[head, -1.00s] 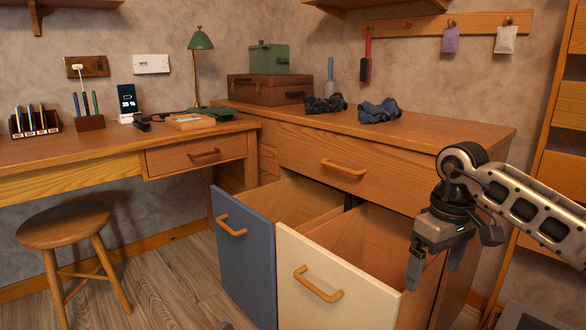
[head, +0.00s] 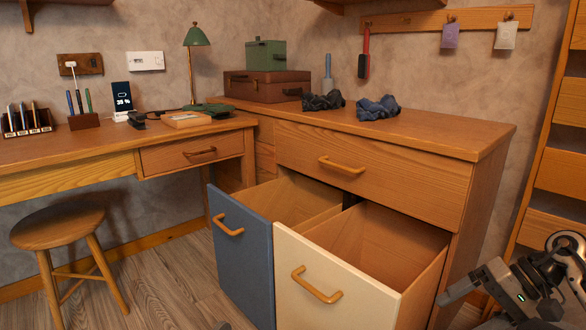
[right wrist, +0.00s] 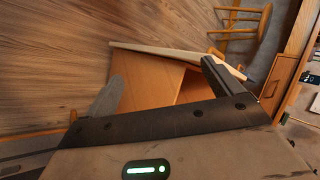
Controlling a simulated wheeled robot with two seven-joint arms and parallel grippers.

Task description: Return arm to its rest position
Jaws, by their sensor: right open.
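My right gripper (head: 462,306) is low at the right edge of the head view, to the right of the open cream drawer. It is turned with its fingers pointing left and holds nothing. In the right wrist view its two fingers (right wrist: 162,76) are spread apart, with the floor and an open drawer beyond them. Part of my right arm is cut off by the frame's edge. My left gripper is not in view.
The cream-fronted drawer (head: 334,285) and blue-fronted drawer (head: 240,262) stand pulled out, with no contents visible. Two dark crumpled cloths, a grey one (head: 323,101) and a blue one (head: 378,107), lie on the cabinet top. A round stool (head: 58,227) stands left. A ladder-like wooden frame (head: 548,140) is at right.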

